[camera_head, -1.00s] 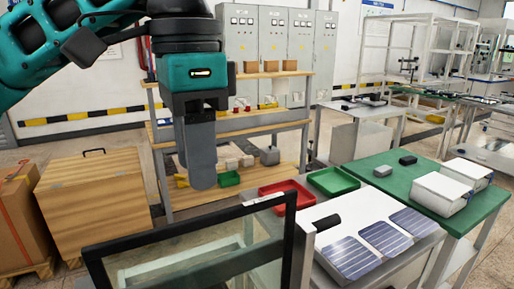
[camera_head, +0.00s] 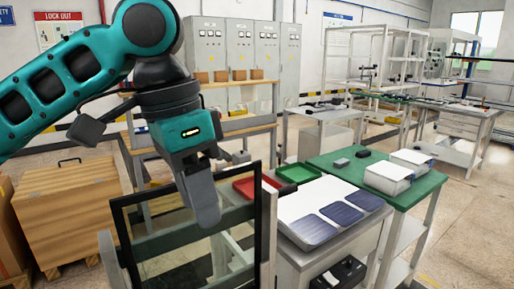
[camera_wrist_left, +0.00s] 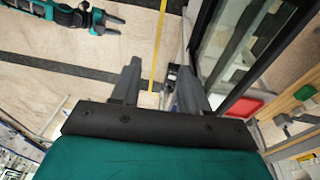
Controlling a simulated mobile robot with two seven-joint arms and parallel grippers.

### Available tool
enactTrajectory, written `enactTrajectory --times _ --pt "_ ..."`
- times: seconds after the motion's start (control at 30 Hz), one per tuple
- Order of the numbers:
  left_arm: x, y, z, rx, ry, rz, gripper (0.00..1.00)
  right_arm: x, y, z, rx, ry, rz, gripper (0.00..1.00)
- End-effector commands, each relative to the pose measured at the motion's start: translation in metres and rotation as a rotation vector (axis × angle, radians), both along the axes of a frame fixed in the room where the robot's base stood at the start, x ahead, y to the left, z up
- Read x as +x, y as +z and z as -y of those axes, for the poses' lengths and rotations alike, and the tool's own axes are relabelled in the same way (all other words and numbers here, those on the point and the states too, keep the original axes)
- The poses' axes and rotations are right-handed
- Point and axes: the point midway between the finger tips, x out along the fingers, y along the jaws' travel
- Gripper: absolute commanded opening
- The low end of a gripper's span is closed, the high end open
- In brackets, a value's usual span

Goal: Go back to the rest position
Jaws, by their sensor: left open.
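My left gripper (camera_head: 205,205) hangs from the teal arm at centre left in the head view, its fingers pointing down. It overlaps the dark-framed glass panel (camera_head: 121,228) in the picture; I cannot tell if they touch. In the left wrist view its two fingers (camera_wrist_left: 160,88) are apart with nothing between them. Another teal arm with a dark gripper (camera_wrist_left: 110,24) shows small at the top left of that view, probably my right one; its jaws are too small to judge.
A work surface with dark blue solar cells (camera_head: 341,212) stands right of the glass panel. A red tray (camera_head: 243,188) and a green tray (camera_head: 298,173) lie behind it. A green table (camera_head: 420,195) holds white boxes (camera_head: 385,178). A wooden crate (camera_head: 75,215) stands at left.

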Motion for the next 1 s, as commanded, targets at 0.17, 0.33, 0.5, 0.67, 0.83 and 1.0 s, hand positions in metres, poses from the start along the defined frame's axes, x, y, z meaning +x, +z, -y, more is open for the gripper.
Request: enactTrajectory --times 0.17,0.33,0.5,0.67,0.83,1.0 --pt "0.019 -0.046 0.034 -0.175 0.003 0.006 0.45 0.009 0.006 0.000 0.000 0.000 0.020 0.48" --pt "0.038 -0.090 0.067 -0.375 0.043 0.035 0.45 0.006 0.004 0.000 0.000 0.000 0.014 0.48" --pt "0.054 -0.132 0.088 -0.558 0.126 0.081 0.45 0.005 0.004 0.000 0.000 0.000 0.012 0.48" --pt "0.067 -0.172 0.095 -0.698 0.236 0.142 0.45 0.003 0.003 0.000 0.001 0.000 0.009 0.48" --pt "0.076 -0.219 0.087 -0.795 0.378 0.228 0.45 0.003 0.002 0.000 0.000 0.000 0.007 0.48" --pt "0.074 -0.271 0.062 -0.828 0.527 0.334 0.45 0.003 0.002 0.000 0.000 0.000 0.007 0.48"
